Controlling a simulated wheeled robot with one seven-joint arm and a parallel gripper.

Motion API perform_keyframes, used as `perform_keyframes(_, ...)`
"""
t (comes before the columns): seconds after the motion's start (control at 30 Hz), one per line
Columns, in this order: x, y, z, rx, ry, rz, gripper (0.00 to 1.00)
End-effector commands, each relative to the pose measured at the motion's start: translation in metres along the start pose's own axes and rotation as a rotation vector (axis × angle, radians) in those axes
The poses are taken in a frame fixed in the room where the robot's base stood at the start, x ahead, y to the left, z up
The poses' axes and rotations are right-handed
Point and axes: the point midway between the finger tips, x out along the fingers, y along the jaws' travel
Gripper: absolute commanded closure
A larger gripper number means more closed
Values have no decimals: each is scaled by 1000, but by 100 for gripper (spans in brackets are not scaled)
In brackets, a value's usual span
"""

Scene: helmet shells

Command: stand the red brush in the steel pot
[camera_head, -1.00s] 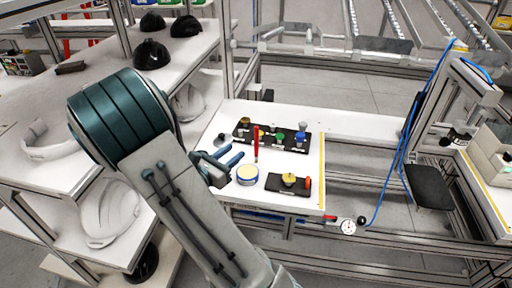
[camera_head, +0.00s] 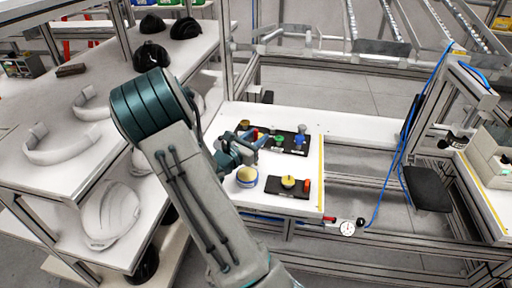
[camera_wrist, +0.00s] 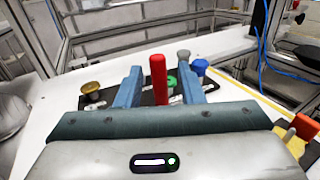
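The red brush (camera_wrist: 158,78) stands upright between the two blue fingers of my gripper (camera_wrist: 160,72) in the wrist view. A gap shows on each side of it, so my gripper is open around it and not closed on it. In the head view my gripper (camera_head: 252,138) is over the left part of the black rack, and only a bit of the red brush (camera_head: 255,134) shows. A grey flared piece (camera_wrist: 183,54) stands at the rack's far right, also seen in the head view (camera_head: 302,127); I cannot tell whether it is the steel pot.
The black rack (camera_head: 289,151) also holds green (camera_head: 279,141) and blue (camera_head: 299,139) pieces. A brass-coloured piece (camera_wrist: 91,88) stands left of my fingers. A round tin (camera_head: 247,178) and smaller black tray (camera_head: 273,186) lie nearer. Shelves with helmet shells (camera_head: 109,215) stand left.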

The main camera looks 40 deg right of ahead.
Motion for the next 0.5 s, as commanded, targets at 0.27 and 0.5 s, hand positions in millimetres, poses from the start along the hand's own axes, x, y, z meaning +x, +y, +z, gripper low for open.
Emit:
perform_keyframes(0.27, 0, 0, 0, 0, 0, 0, 100)
perform_keyframes(0.5, 0, 0, 0, 0, 0, 0, 100)
